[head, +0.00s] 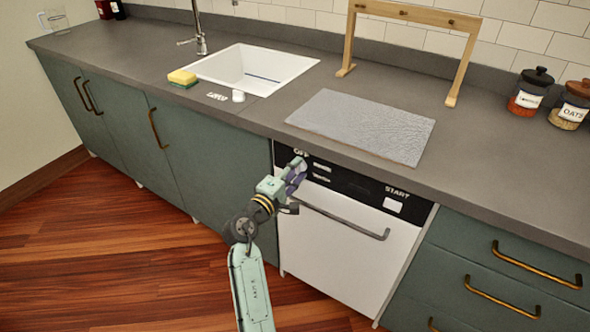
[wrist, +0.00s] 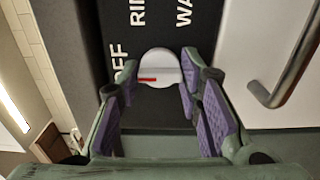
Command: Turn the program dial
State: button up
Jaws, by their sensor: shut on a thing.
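The white dishwasher (head: 345,240) has a black control panel (head: 345,184) along its top. Its round white program dial (wrist: 160,66) shows in the wrist view, with a red mark pointing left, toward the OFF label (wrist: 120,65). My gripper (head: 298,168) is at the left end of the panel and hides the dial in the head view. In the wrist view its purple-padded fingers (wrist: 160,88) are on both sides of the dial, shut on it. Parts of the other labels are cut off at the top of the wrist view.
The dishwasher's bar handle (head: 345,220) sticks out just below the panel. The counter (head: 250,118) overhangs above, with a grey board (head: 362,124) near its edge. A sponge (head: 182,78) and sink (head: 255,68) are to the left; drawers (head: 500,275) are right.

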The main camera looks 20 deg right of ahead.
jog(key=o, duration=1.2)
jog(key=shift+c, duration=0.2)
jog(key=v, duration=1.2)
